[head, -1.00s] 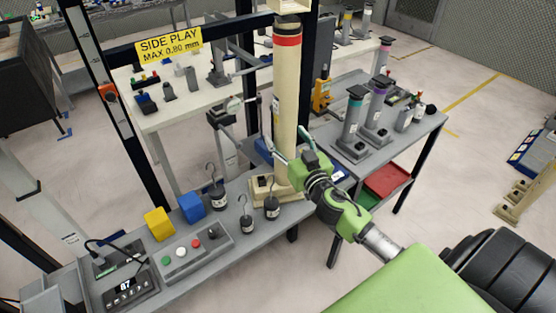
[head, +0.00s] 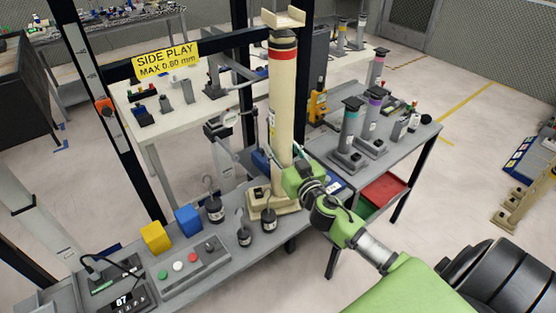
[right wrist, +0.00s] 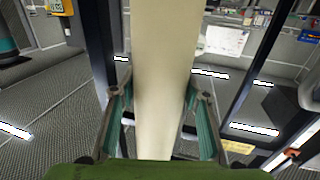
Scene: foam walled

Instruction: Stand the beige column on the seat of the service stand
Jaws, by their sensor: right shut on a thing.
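The tall beige column (head: 283,105) stands upright at the grey bench, with a red band and a dark band near its top. A cream block-like foot (head: 260,203) is at its lower end on the bench. My right gripper (head: 284,163) is shut on the column's lower part, a finger on each side. The right wrist view shows the pale shaft (right wrist: 165,70) between the green-padded fingers (right wrist: 160,120). The left gripper is out of view. I cannot tell for sure which part is the service stand's seat.
Hanging weights (head: 215,208), yellow (head: 155,238) and blue (head: 188,220) blocks and a button box (head: 187,268) lie left of the column. Grey columns (head: 348,135) stand to its right. Dark frame posts rise close behind it. A beige rack (head: 518,205) is at far right.

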